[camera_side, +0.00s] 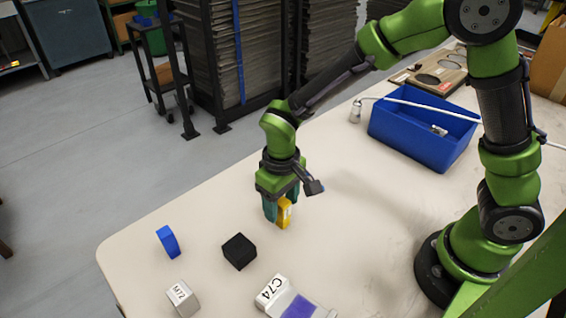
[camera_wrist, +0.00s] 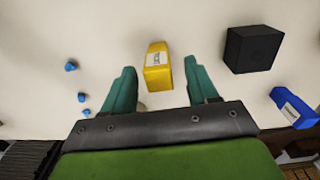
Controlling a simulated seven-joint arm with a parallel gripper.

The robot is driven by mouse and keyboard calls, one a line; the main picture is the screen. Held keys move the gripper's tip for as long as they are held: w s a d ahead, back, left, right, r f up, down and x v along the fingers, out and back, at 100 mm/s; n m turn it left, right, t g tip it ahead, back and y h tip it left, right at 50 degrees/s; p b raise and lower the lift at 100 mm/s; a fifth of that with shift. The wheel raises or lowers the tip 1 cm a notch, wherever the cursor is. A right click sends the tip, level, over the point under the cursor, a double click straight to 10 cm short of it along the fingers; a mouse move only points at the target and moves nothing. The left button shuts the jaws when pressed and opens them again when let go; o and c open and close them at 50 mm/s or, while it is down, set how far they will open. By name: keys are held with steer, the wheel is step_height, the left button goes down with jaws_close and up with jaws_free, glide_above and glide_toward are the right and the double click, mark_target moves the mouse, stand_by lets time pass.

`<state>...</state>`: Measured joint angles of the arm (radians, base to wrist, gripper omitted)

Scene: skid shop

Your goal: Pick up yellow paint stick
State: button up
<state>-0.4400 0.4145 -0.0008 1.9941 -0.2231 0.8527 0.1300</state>
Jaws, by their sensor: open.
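The yellow paint stick (camera_side: 284,212) stands on the table under my gripper in the side view. In the wrist view the yellow paint stick (camera_wrist: 158,68) lies between the two teal fingers, with a small printed label on its face. My gripper (camera_side: 279,210) points down, and its fingers reach down beside the stick. In the wrist view my gripper (camera_wrist: 160,88) is open, with a gap showing between the stick and each finger. The stick's lower end on the table is partly hidden.
A black cube (camera_side: 239,251), a blue block (camera_side: 168,241), a grey block marked M72 (camera_side: 183,298) and a block marked C74 (camera_side: 273,293) stand nearby on the table. A blue bin (camera_side: 420,135) stands at the back right. Small blue pieces (camera_wrist: 71,66) show in the wrist view.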

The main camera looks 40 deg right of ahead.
mark_target(283, 215)
step_height(283, 215, down, 4)
steer(key=shift+s+f, duration=0.15)
steer(key=shift+c, duration=0.4)
steer(key=c, duration=1)
